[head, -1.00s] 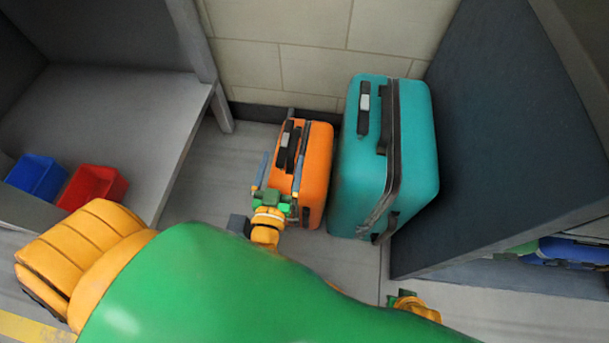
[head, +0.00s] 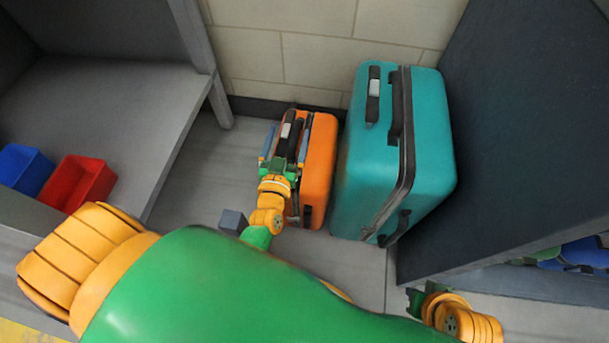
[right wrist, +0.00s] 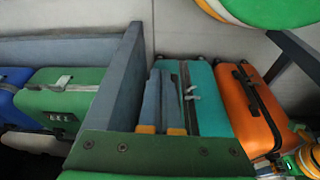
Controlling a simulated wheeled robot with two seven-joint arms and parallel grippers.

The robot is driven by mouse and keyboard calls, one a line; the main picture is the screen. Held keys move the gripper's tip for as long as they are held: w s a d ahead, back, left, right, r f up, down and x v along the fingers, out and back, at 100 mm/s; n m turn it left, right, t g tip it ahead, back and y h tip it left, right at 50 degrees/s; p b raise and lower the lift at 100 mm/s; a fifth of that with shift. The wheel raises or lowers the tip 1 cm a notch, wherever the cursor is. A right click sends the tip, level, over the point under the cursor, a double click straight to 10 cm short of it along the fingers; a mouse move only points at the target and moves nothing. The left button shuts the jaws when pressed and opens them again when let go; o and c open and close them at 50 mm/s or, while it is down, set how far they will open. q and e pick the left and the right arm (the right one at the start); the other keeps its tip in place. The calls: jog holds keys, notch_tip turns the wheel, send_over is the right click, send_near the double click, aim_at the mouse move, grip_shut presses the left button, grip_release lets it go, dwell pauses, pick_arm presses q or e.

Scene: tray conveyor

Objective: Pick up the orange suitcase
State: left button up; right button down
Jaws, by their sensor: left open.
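The orange suitcase (head: 319,160) stands upright on the floor beside a larger teal suitcase (head: 431,150). Its dark handle (head: 290,140) is on the side towards my left gripper. My left gripper (head: 284,148) is open, with its blue-grey fingers on either side of the handle area. I cannot tell whether they touch it. In the right wrist view, the orange suitcase (right wrist: 242,105) is at the right, behind the teal one (right wrist: 205,105). My right gripper (right wrist: 163,98) looks shut and empty, pointing towards the teal suitcase.
A tiled wall (head: 300,65) stands behind the suitcases. A dark panel (head: 520,140) closes off the right side. Red (head: 78,182) and blue (head: 22,168) bins sit on a grey shelf at the left. The right wrist view shows a green suitcase (right wrist: 62,95) beyond the panel.

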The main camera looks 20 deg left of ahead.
pick_arm(q)
grip_shut()
jog(key=shift+r, duration=0.15)
dwell(0.4)
